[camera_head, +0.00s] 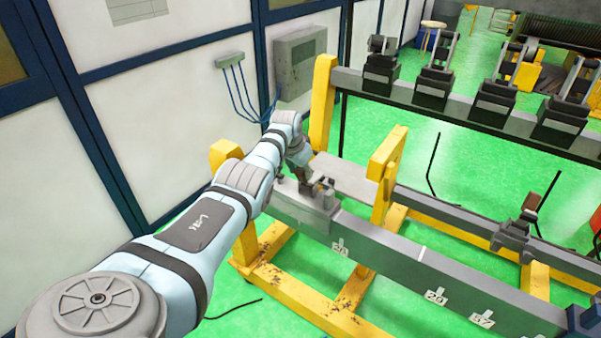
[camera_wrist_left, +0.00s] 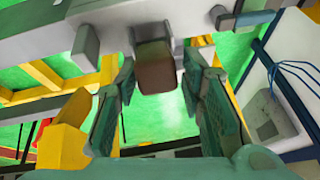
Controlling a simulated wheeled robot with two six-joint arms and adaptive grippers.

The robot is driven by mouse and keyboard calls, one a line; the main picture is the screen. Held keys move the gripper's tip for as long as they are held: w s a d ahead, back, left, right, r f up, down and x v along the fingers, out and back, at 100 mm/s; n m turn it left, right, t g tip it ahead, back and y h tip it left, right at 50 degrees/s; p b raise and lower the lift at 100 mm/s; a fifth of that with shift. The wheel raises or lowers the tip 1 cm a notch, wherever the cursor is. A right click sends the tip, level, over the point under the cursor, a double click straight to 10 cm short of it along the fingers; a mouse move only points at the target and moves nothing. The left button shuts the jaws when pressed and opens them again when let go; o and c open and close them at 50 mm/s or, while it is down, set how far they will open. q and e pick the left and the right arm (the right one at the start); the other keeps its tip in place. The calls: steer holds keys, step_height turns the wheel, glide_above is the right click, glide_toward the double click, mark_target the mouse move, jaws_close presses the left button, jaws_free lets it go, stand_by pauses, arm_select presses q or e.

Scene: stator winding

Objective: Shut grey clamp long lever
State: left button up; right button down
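The grey clamp (camera_head: 322,197) sits on the near grey rail (camera_head: 390,258), at the end of my left arm. Its long lever ends in a brown, block-like grip (camera_wrist_left: 155,68), seen in the left wrist view. My left gripper (camera_head: 304,174) is at the clamp, but its fingers are small and partly hidden in the head view. In the left wrist view, my left gripper (camera_wrist_left: 160,105) is open, with a finger on each side of the brown grip and gaps visible. The rest of the lever is mostly hidden. My right gripper is not in view.
Several dark clamps line the back rail (camera_head: 450,105). A yellow post (camera_head: 387,165) rises right of my gripper. A white wall panel (camera_head: 150,120) and grey box (camera_head: 300,62) are on the left.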

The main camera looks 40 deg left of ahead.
arm_select(q)
steer(key=shift+o, duration=0.8)
steer(key=shift+f, duration=0.3)
steer(key=shift+s+r, duration=0.1)
steer(key=v, duration=1.1)
steer(key=shift+r, duration=0.45)
steer(key=shift+f, duration=0.1)
